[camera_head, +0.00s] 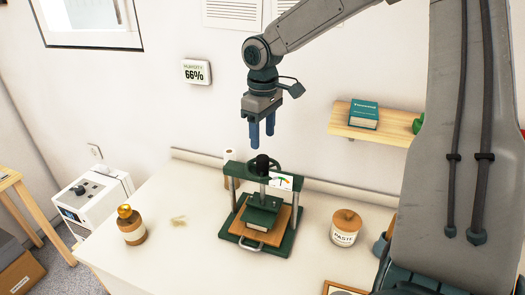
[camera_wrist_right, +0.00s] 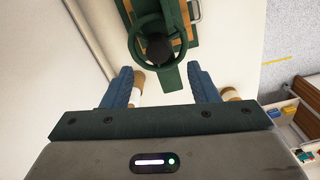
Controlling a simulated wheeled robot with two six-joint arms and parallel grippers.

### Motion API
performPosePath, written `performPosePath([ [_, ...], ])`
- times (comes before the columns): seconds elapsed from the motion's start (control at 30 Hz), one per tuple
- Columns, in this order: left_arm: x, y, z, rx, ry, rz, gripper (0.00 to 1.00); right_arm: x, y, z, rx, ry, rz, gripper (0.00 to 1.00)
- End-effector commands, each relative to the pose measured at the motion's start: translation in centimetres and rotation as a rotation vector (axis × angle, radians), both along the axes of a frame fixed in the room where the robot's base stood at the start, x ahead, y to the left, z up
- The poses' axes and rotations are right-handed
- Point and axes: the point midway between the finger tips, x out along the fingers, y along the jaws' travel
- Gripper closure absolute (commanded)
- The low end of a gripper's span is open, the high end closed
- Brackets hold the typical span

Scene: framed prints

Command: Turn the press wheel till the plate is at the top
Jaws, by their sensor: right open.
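A green press (camera_head: 275,238) stands on the white table, with a wooden board in its base. Its press wheel (camera_wrist_right: 134,44) is a dark green ring around a black hub, seen from above in the right wrist view; in the head view the hub sits on the crossbar. The press plate (camera_head: 261,215) is a green block low between the posts, close above the board. My right gripper (camera_head: 262,132) is open and empty, pointing down above the wheel and apart from it; its blue fingers also show in the right wrist view (camera_wrist_right: 165,88). My left gripper is not in view.
A brown bottle (camera_head: 131,225) with a gold cap stands left of the press. A paste jar (camera_head: 345,230) stands to its right. A wooden shelf (camera_head: 345,129) with a teal book is on the wall behind at right. White rolls stand behind the press.

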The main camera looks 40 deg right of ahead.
Motion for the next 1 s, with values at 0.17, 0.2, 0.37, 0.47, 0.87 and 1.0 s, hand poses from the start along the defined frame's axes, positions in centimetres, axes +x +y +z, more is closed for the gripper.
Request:
performPosePath([
  [0.17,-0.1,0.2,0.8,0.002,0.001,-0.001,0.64,-0.1,0.0,-3.5,0.003,0.006,-0.001,0.46],
  [0.2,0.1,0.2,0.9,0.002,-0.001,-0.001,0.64,-0.1,0.0,-4.1,0.002,0.005,-0.001,0.46],
  [0.37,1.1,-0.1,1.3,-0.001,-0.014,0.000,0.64,-0.1,0.0,-6.1,0.001,0.002,0.000,0.46],
  [0.47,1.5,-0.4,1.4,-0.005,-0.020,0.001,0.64,-0.1,0.0,-6.7,0.002,0.001,-0.001,0.46],
  [0.87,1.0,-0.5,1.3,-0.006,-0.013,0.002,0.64,0.0,0.0,-7.0,0.002,0.000,-0.001,0.64],
  [1.0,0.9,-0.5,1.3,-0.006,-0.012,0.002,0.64,0.0,0.0,-7.0,0.002,0.000,-0.001,0.91],
])
